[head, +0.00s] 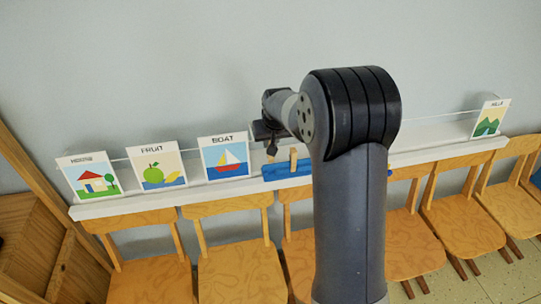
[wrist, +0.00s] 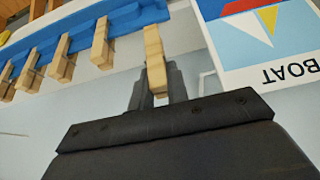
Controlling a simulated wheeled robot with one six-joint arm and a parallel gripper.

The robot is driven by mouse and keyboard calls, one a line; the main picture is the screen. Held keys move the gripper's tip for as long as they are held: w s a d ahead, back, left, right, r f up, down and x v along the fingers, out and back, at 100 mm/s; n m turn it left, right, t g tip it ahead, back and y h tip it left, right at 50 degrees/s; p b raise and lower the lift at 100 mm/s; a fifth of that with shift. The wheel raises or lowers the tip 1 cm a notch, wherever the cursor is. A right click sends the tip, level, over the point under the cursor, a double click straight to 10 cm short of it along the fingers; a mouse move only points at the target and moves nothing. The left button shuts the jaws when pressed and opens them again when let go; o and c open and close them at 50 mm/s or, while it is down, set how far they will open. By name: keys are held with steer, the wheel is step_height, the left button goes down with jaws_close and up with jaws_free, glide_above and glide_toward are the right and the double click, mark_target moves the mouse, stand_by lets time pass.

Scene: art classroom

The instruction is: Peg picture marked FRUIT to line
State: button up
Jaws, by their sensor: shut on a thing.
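The picture marked FRUIT (head: 158,168) shows a green apple and a yellow fruit. In the head view it stands upright on the white ledge (head: 120,209), between the HOUSE and BOAT pictures. A thin line (head: 440,115) runs above the ledge. My gripper (head: 268,138) is right of the BOAT picture, partly behind my arm. In the wrist view my gripper (wrist: 155,84) is shut on a wooden peg (wrist: 154,50). That peg is by the end of the blue peg strip (wrist: 75,32); I cannot tell whether it touches the strip.
Several more pegs stand along the strip, including one nearby (wrist: 101,42). The BOAT picture (head: 225,158) is close to my gripper, and the HOUSE picture (head: 89,178) is at far left. The HILLS picture (head: 490,119) is at far right. Wooden chairs (head: 240,270) line the ledge's front.

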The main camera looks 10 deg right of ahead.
steer(key=shift+s+r+b, duration=0.25)
steer(key=shift+s+b, duration=0.1)
steer(key=shift+s, duration=0.9)
steer(key=shift+s+r+b, duration=0.2)
steer(key=shift+s+b, duration=0.1)
steer(key=shift+s, duration=0.95)
